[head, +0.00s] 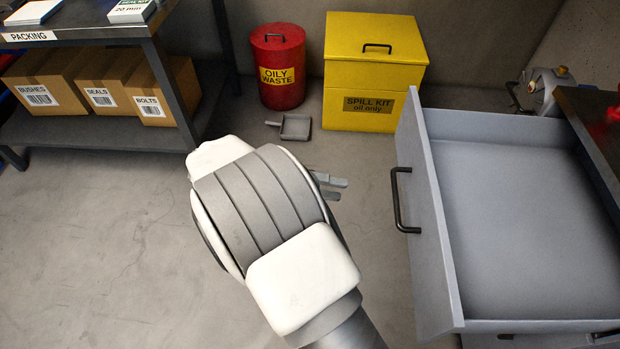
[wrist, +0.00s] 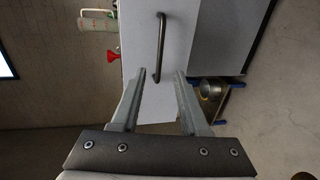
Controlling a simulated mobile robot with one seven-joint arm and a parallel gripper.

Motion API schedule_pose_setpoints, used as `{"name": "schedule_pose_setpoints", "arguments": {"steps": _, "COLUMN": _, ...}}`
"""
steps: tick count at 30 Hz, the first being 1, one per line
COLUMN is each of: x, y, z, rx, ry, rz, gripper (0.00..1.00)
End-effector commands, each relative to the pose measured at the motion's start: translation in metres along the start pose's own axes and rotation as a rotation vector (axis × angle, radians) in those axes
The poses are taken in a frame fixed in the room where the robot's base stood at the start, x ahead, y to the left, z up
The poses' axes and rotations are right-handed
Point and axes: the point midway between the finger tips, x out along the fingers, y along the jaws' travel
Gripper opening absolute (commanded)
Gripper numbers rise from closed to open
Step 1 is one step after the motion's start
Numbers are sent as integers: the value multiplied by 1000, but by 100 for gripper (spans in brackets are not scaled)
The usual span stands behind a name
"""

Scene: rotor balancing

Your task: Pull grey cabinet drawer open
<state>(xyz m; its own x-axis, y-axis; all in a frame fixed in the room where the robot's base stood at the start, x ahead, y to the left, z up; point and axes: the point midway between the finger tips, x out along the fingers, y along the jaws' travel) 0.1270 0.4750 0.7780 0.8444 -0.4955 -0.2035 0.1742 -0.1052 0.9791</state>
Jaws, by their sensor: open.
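The grey cabinet drawer (head: 445,215) stands pulled well out at the right of the head view, and its grey interior looks empty. Its dark bar handle (head: 397,200) is on the front panel, facing my gripper. My gripper (head: 335,187) is left of the handle, apart from it, with its fingers partly hidden behind my wrist. In the wrist view, the two fingers of my gripper (wrist: 160,75) are spread with nothing between them. The handle (wrist: 161,45) lies ahead of the fingertips, on the pale drawer front (wrist: 195,40).
A yellow spill kit box (head: 372,75) and a red oily waste bin (head: 278,75) stand at the back wall, with a grey dustpan (head: 292,127) before them. A packing bench (head: 95,33) with boxes beneath is at left.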

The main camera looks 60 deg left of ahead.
Motion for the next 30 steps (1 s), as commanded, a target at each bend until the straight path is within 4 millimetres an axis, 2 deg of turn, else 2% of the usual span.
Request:
{"name": "schedule_pose_setpoints", "arguments": {"steps": 3, "x": -19, "y": 0, "z": 0, "rx": 0, "ry": 1, "rz": -1, "gripper": 45}}
{"name": "schedule_pose_setpoints", "arguments": {"steps": 9, "x": -35, "y": 0, "z": 0, "rx": -1, "ry": 0, "rz": -1, "gripper": 45}}
{"name": "schedule_pose_setpoints", "arguments": {"steps": 30, "x": -37, "y": 0, "z": 0, "rx": 0, "ry": 0, "rz": -1, "gripper": 45}}
